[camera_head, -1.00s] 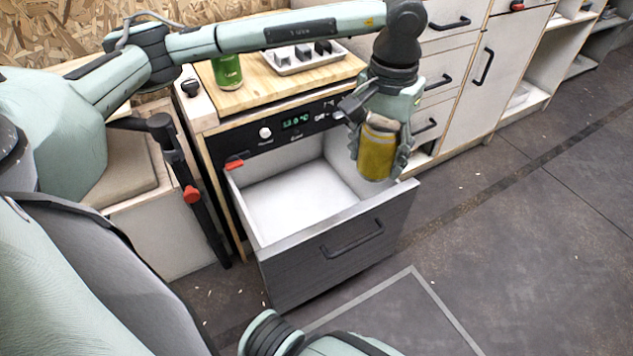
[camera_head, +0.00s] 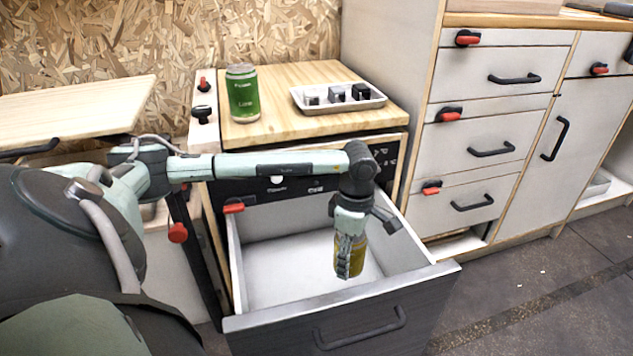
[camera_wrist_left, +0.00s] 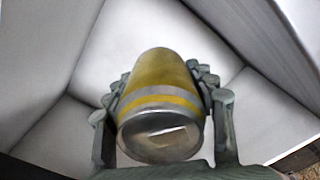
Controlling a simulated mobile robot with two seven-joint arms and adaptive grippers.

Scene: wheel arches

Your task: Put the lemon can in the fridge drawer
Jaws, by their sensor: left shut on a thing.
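The yellow lemon can (camera_head: 352,262) is held between the fingers of my left gripper (camera_head: 350,258), inside the open fridge drawer (camera_head: 265,272) in the head view. In the left wrist view the can (camera_wrist_left: 160,95) sits between both fingers, its silver end toward the camera, with the white drawer floor (camera_wrist_left: 150,25) and walls beyond. I cannot tell whether the can touches the drawer floor. The drawer is pulled out and otherwise looks empty. My right gripper is not in view.
A green can (camera_head: 243,93) and a white tray (camera_head: 340,104) with small dark and grey blocks stand on the wooden counter (camera_head: 300,75) above the drawer. Closed white drawers (camera_head: 480,145) with black handles are to the right. The drawer's dark front (camera_head: 340,315) faces the robot.

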